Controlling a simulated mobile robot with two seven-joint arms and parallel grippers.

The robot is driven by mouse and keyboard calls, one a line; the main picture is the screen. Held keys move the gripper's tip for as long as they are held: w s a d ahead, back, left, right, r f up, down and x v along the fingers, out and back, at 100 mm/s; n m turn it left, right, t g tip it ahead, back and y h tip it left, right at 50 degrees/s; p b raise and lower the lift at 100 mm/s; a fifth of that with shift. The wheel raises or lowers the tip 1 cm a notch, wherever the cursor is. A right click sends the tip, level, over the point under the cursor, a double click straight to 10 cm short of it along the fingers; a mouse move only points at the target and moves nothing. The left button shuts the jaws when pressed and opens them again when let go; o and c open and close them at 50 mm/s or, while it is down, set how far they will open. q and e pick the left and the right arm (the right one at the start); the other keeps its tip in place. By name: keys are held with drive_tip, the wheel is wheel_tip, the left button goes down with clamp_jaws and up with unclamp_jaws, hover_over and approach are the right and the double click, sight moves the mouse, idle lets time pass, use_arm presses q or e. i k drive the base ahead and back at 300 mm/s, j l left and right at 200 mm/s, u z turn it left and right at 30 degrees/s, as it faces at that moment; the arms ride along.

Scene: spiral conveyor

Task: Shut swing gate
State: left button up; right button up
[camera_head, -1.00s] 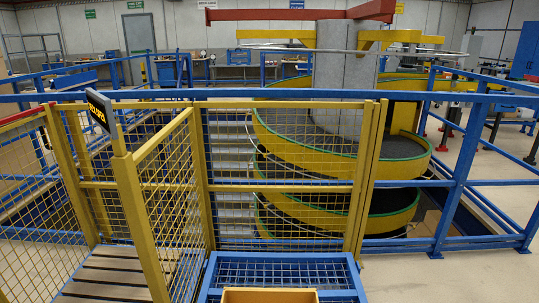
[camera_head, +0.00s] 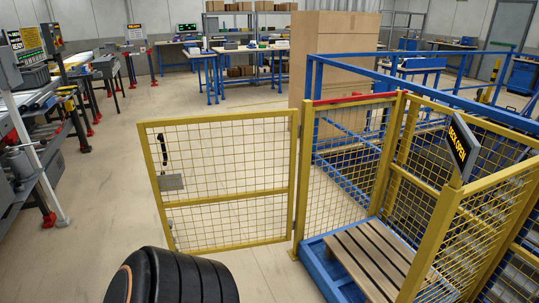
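The yellow mesh swing gate (camera_head: 228,199) stands open at centre left. Its right edge is at the yellow post (camera_head: 300,175) of the enclosure, and its free edge points left. A black handle (camera_head: 163,150) and a grey latch plate (camera_head: 171,182) sit near the free edge. The gateway to the slatted deck (camera_head: 365,258) is open, between that post and the yellow post (camera_head: 436,235) with a sign (camera_head: 463,148) reading "DECK OPEN". Neither of my grippers is in view. Nothing is seen touching the gate.
A black ribbed rounded part, perhaps of my own arm, fills the bottom left. Tall cardboard boxes (camera_head: 333,65) stand behind the gate. Conveyor equipment (camera_head: 40,110) lines the left side. Blue railings (camera_head: 425,75) run behind the enclosure. The floor (camera_head: 110,200) left of the gate is clear.

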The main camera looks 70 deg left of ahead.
sight(170, 183)
drive_tip(key=u, duration=2.7)
drive_tip(key=i+j+u, duration=0.2)
drive_tip(key=u, duration=0.3)
drive_tip(key=i+u, duration=0.55)
drive_tip(key=i, duration=1.25)
drive_tip(key=i+z, duration=0.2)
drive_tip(key=i, duration=0.5)
drive_tip(key=i+j+z, duration=0.2)
drive_tip(key=i, duration=0.45)
drive_tip(key=i+z, duration=0.45)
drive_tip(key=i, duration=0.9)
drive_tip(key=i+j+z, duration=0.1)
drive_tip(key=i+z, duration=0.25)
drive_tip(key=i, duration=0.15)
drive_tip(key=i+j+z, duration=0.3)
drive_tip(key=i, duration=0.2)
drive_tip(key=l+z, duration=0.1)
drive_tip(key=z, duration=1.45)
